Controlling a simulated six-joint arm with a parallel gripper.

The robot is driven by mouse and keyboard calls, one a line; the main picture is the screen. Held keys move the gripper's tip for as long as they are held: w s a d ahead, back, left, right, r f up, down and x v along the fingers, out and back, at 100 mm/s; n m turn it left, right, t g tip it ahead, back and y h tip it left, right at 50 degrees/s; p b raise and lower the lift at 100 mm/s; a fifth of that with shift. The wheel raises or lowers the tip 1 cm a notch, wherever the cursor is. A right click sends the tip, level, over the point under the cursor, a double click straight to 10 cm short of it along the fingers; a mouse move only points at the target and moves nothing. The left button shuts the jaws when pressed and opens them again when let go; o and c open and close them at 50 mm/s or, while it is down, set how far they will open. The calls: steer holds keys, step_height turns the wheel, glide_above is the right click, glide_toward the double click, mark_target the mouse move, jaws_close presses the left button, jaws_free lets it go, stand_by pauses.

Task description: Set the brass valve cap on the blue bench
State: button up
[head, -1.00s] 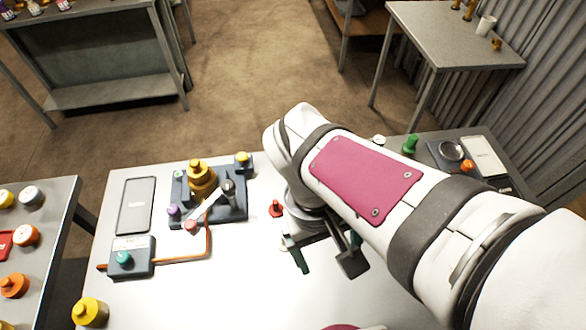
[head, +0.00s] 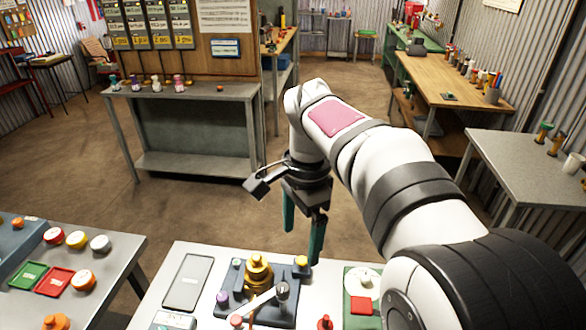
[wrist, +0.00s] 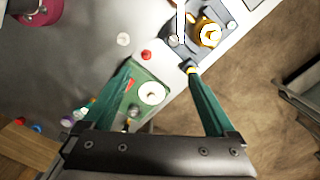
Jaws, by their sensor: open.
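The brass valve cap (head: 258,272), a stepped gold piece, sits on a dark blue-grey fixture (head: 228,310) on the white table below me. In the wrist view the brass cap (wrist: 208,36) is at the upper right, beyond the right fingertip. My gripper (head: 302,244) is open with teal fingers pointing down, past the table's far edge and apart from the cap. In the wrist view the gripper (wrist: 160,66) shows nothing held between its fingers. I cannot make out which bench is the blue one.
A lever arm (head: 262,304) and a yellow knob (head: 301,262) stand close to the cap. A grey bench (head: 240,93) with several small bottles stands beyond. A green bench (head: 455,47) and a wooden bench (head: 470,82) are at the right. Brown floor lies between.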

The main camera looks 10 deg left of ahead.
mark_target(257, 255)
steer(key=w+a+f+m, duration=0.35)
steer(key=w+a, duration=0.35)
steer(key=a, duration=0.3)
steer(key=shift+n, duration=0.25)
steer(key=f, duration=1.6)
steer(key=shift+a+f, duration=0.3)
steer(key=c, duration=1.5)
steer(key=shift+o, duration=0.2)
steer(key=shift+r, duration=0.2)
step_height(257, 255, up, 4)
steer(key=shift+d+r, duration=0.1)
steer(key=d+r, duration=0.6)
steer(key=d, duration=0.5)
steer(key=w+d+f, duration=0.1)
steer(key=d+f, duration=0.1)
steer(key=f, duration=0.4)
steer(key=w+d+f, duration=0.2)
steer(key=f, duration=0.4)
steer(key=w+d+f, duration=0.1)
steer(key=w+f, duration=0.1)
steer(key=f, duration=0.4)
steer(key=shift+w+d+f, duration=0.15)
steer(key=shift+d, duration=0.25)
